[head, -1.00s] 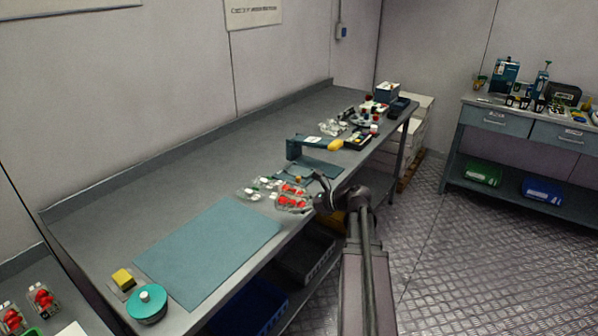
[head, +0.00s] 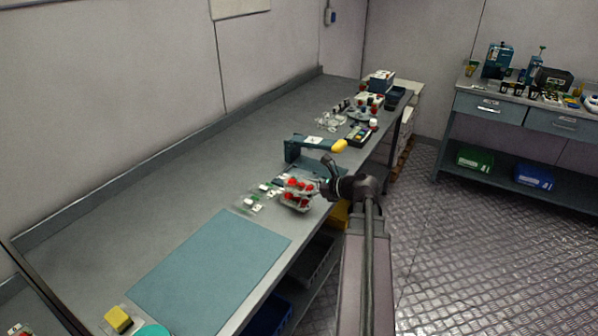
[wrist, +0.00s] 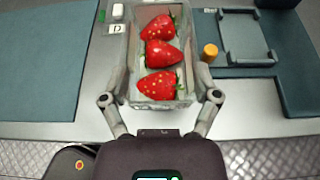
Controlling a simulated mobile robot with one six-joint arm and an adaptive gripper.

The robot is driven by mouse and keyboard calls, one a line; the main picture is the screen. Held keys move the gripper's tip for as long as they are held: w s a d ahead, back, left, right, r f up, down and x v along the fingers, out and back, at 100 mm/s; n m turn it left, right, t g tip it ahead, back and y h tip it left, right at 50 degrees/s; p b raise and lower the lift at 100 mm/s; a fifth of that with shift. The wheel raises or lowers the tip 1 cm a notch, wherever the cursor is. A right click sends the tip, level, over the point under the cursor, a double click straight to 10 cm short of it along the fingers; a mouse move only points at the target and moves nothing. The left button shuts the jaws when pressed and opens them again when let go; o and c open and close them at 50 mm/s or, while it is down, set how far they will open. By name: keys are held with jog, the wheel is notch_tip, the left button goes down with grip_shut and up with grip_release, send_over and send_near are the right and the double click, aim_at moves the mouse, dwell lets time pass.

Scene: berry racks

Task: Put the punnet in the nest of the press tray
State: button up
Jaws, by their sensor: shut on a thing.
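The punnet (head: 287,197) is a clear, pale tray holding red strawberries, near the bench's front edge. In the wrist view the punnet (wrist: 187,98) lies lengthwise between the fingers of my gripper (wrist: 162,97), with three strawberries in a row. My gripper is shut on its near end, one finger on each side. How high the punnet is above the bench is hard to tell. The press tray (wrist: 271,58) shows at upper right in the wrist view, with a raised grey-blue frame around an empty nest. The press (head: 292,150), with a yellow handle end (head: 339,146), stands beyond the punnet.
An orange knob (wrist: 210,52) sits between punnet and tray. A card marked D (wrist: 116,29) lies left of the punnet. A teal mat (head: 212,270) covers the near bench.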

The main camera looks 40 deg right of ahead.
jog(key=shift+w, duration=0.1)
dwell(0.3)
jog(key=w+d, duration=0.3)
jog(key=w, duration=0.1)
jog(key=w+d+f+b, duration=0.1)
jog(key=w+d, duration=0.1)
jog(key=w, duration=0.2)
jog(key=w+d, duration=0.3)
jog(key=w, duration=0.1)
jog(key=shift+d+f, duration=0.15)
jog(key=shift+d, duration=0.2)
jog(key=shift+w+d, duration=0.2)
jog(key=shift+w+d+f+b, duration=0.1)
jog(key=shift+w+f+b, duration=0.05)
jog(key=shift+f+b, duration=0.4)
jog(key=shift+w+d+f+b, duration=0.15)
jog(key=shift+f+b, duration=0.25)
jog(key=shift+b, duration=0.2)
jog(key=shift+a+f+b, duration=0.1)
jog(key=shift+f+b, duration=0.8)
jog(key=shift+f, duration=0.15)
